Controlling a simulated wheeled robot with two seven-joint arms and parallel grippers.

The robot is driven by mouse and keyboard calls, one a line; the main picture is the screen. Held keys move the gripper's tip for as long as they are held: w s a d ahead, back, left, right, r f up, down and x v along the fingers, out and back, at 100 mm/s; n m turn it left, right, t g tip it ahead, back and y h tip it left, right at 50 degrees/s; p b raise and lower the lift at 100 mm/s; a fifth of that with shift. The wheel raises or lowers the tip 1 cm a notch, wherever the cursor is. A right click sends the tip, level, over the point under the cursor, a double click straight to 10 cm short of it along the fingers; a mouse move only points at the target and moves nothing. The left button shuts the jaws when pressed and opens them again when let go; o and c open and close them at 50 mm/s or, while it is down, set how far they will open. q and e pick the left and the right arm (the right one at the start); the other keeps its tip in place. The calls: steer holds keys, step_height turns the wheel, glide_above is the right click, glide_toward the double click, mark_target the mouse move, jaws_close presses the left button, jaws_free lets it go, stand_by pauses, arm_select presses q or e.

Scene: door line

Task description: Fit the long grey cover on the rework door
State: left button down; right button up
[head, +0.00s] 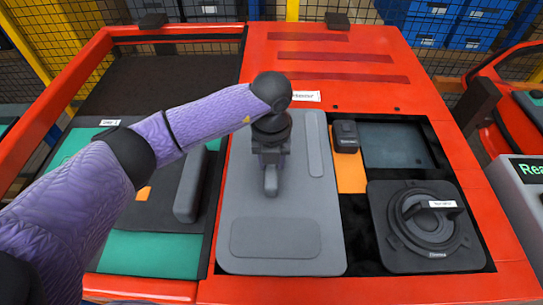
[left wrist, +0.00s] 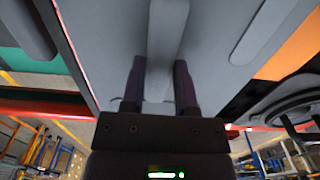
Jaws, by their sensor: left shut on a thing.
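The long grey cover (head: 240,205) lies lengthwise over the left part of the red rework door (head: 410,75). Its raised handle (head: 271,183) is in the middle. My left gripper (head: 270,168) comes from above and is shut on this handle. In the left wrist view the cover (left wrist: 105,45) fills the upper part, and the gripper's fingers (left wrist: 158,80) stand on both sides of the handle. I cannot tell whether the cover touches the door all round. My forearm and wrist hide part of its top area. My right gripper is not in view.
Right of the cover are a small black latch-like part (head: 345,137), an orange patch (head: 350,172) and a round black unit (head: 427,222). Another red-framed door (head: 150,258) with teal panels lies left. A grey display box (head: 528,183) stands at the right edge.

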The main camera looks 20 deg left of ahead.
arm_select(q)
steer(key=shift+f, duration=0.1)
stand_by(0.3)
steer(key=c, duration=0.7)
jaws_free()
steer(key=shift+c, duration=0.2)
steer(key=o, duration=0.4)
steer(key=shift+o, duration=0.2)
